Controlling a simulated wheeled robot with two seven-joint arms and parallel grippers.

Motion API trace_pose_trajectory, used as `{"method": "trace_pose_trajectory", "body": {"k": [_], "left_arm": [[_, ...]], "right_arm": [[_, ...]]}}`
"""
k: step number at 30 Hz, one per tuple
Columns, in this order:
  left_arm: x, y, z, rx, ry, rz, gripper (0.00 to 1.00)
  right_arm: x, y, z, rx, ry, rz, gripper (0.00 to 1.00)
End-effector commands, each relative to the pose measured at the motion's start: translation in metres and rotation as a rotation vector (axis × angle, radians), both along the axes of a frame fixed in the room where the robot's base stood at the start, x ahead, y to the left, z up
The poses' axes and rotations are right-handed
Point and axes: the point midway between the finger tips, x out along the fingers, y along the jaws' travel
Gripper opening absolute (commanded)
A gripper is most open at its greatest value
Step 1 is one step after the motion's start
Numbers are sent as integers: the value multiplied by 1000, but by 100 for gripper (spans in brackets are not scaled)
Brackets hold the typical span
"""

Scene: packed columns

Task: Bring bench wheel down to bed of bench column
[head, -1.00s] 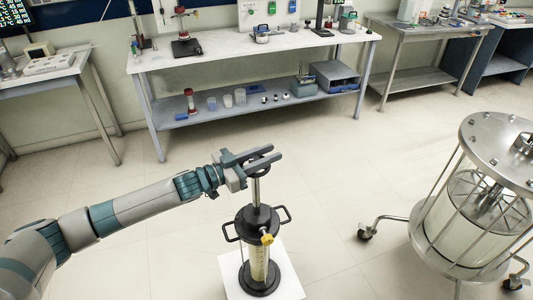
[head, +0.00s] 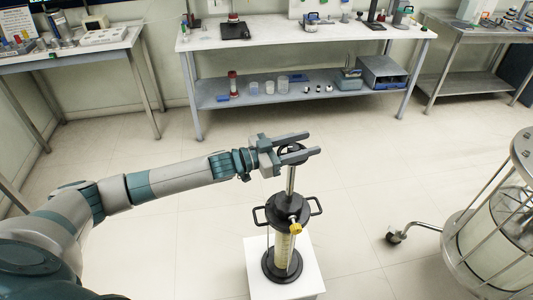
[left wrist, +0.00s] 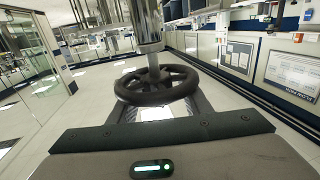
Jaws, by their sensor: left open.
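The bench column (head: 283,245) stands upright on a white block, with a black flanged top, two side handles, a yellow fitting and a clear graduated tube with pale contents. A bright metal rod (head: 291,180) rises from its top and carries the dark bench wheel (head: 291,153), well above the flange. My left gripper (head: 312,144) is open at the wheel, one finger on either side of it. In the left wrist view the spoked wheel (left wrist: 157,86) sits just beyond the palm, between the fingers; contact is unclear. The bed's top surface is hard to make out. My right gripper is out of view.
A large steel-framed vessel (head: 500,225) on casters stands at the right edge. A white bench (head: 300,45) with a lower shelf of beakers stands at the back, with side tables left and right. The floor around the white block (head: 308,275) is clear.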

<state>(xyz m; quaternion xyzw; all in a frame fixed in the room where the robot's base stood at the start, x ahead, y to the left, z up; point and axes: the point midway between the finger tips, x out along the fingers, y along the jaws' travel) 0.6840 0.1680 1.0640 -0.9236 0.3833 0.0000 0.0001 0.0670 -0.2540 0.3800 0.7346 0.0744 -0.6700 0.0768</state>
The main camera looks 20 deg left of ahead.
Motion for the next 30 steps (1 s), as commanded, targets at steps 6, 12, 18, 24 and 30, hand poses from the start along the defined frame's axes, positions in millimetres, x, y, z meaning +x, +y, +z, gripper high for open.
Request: {"method": "trace_pose_trajectory", "body": {"k": [6,12,18,24,30], "left_arm": [[-21,21,-4,2,1,0,44],[-49,49,-6,2,2,0,44],[-77,76,-6,3,3,-1,44],[-98,97,-4,3,1,-2,44],[-110,110,-3,1,2,0,44]], "right_arm": [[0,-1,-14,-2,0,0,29],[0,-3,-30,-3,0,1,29],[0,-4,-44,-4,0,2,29],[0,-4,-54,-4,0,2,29],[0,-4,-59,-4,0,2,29]]}}
